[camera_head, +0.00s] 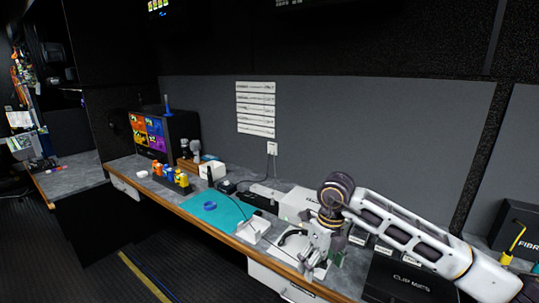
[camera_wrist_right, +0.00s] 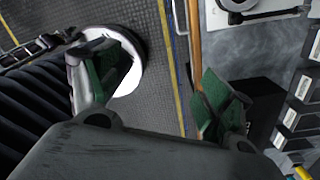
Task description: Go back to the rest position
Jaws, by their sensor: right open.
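My right arm comes in from the right in the head view and reaches over the front part of the grey worktop (camera_head: 340,284). My right gripper (camera_head: 312,262) hangs near the worktop's wooden front edge, beside a white device. In the right wrist view the two green-padded fingers of the right gripper (camera_wrist_right: 160,85) stand wide apart with nothing between them. The wooden edge (camera_wrist_right: 195,30) and dark floor show below and beyond them. My left gripper is in neither view.
A teal mat (camera_head: 222,212) with a blue ring (camera_head: 210,206) lies left of the gripper. Several coloured bottles (camera_head: 170,174) and a monitor (camera_head: 148,134) stand farther left. A black case (camera_head: 400,282) sits under the right forearm. The floor (camera_head: 100,277) in front is clear.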

